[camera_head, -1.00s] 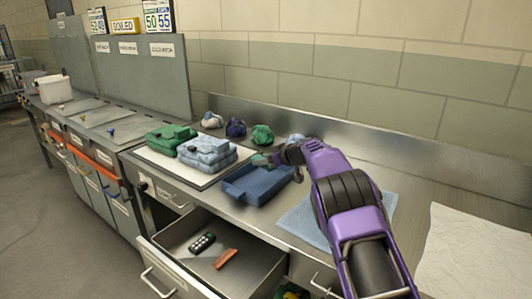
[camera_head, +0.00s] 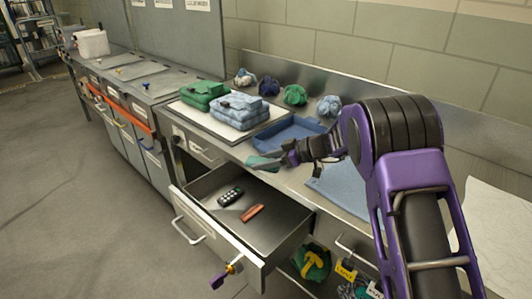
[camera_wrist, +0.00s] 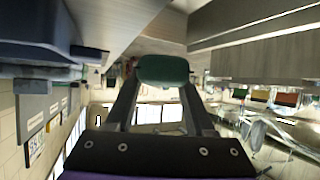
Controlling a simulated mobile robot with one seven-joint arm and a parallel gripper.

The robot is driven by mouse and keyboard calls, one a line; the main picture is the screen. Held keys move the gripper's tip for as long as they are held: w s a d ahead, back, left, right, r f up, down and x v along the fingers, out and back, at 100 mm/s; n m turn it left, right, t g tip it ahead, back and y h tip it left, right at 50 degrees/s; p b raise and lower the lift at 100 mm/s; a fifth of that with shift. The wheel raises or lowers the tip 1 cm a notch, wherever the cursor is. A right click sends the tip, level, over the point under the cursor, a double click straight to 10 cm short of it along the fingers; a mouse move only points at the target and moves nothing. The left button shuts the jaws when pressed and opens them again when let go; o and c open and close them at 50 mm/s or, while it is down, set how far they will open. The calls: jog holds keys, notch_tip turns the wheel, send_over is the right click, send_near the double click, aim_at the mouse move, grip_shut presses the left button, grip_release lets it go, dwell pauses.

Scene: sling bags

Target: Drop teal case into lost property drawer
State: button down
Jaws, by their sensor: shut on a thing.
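My gripper (camera_head: 279,163) is shut on the teal case (camera_head: 262,162) and holds it at the counter's front edge, near the back of the open drawer. In the wrist view the teal case (camera_wrist: 162,69) sits between the two fingertips (camera_wrist: 160,88) and looks dark green. The open drawer (camera_head: 278,232), which I take for the lost property drawer, is below and toward the front. A dark handset with buttons (camera_head: 230,197) and a reddish-brown flat item (camera_head: 252,213) lie in it. No label on this drawer is readable.
A blue tray (camera_head: 290,134) is on the counter behind my gripper. Folded green (camera_head: 204,94) and light blue (camera_head: 240,110) bags lie on a board to the left. Several cloth bundles (camera_head: 295,95) line the back. A blue cloth (camera_head: 340,190) lies beside my arm. A purple-and-yellow item (camera_head: 228,270) hangs at the drawer front.

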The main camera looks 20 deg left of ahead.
jog(key=shift+f, duration=1.45)
jog(key=shift+c, duration=0.9)
grip_release()
jog(key=v, duration=1.7)
jog(key=shift+d, duration=0.2)
jog(key=shift+w, duration=0.1)
